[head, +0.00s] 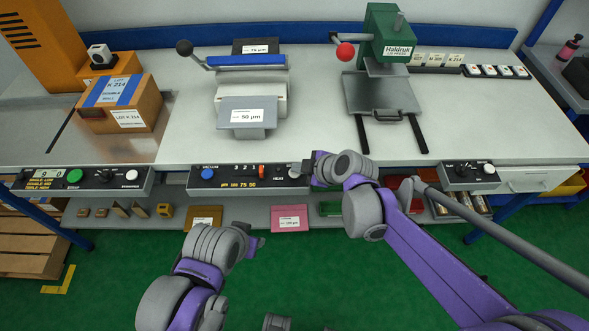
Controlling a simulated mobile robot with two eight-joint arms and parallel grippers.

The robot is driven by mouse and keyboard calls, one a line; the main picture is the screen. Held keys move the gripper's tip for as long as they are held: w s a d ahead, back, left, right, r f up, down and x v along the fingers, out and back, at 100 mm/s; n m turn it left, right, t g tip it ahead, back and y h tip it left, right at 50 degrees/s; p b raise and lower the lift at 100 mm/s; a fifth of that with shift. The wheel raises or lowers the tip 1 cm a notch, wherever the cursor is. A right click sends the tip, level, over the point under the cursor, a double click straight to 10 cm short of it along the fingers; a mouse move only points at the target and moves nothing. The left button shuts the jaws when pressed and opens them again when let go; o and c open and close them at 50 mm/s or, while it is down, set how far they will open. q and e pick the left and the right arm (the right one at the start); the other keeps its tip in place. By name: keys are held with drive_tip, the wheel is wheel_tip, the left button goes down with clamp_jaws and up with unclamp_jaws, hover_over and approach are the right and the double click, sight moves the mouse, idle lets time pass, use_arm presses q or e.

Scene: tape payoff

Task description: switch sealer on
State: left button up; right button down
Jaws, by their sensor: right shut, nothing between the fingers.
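The task's sealer is not named on any label I can read. A grey machine (252,105) with a blue bar and a black-knobbed lever stands mid-bench.
Another panel (84,181) with green and white buttons is at left, and a small one (468,177) at right. A green press (388,35) stands on the bench. A cardboard box (145,105) sits left. A shelf with small parts runs underneath.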

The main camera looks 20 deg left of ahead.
sight(298, 175)
use_arm(q)
drive_tip(key=shift+w+r+p, duration=0.1)
drive_tip(key=shift+r+p, duration=0.25)
drive_tip(key=shift+r, duration=0.15)
use_arm(e)
drive_tip(key=shift+r, duration=0.6)
drive_tip(key=shift+r, duration=0.1)
use_arm(q)
drive_tip(key=r+p, duration=0.2)
drive_tip(key=w+r+p, duration=0.1)
drive_tip(key=r+p, duration=0.1)
drive_tip(key=shift+w+r, duration=0.2)
drive_tip(key=shift+r, duration=0.2)
use_arm(e)
wheel_tip(298, 175, up, 6)
drive_tip(key=shift+f, duration=0.15)
use_arm(q)
drive_tip(key=shift+s, duration=0.1)
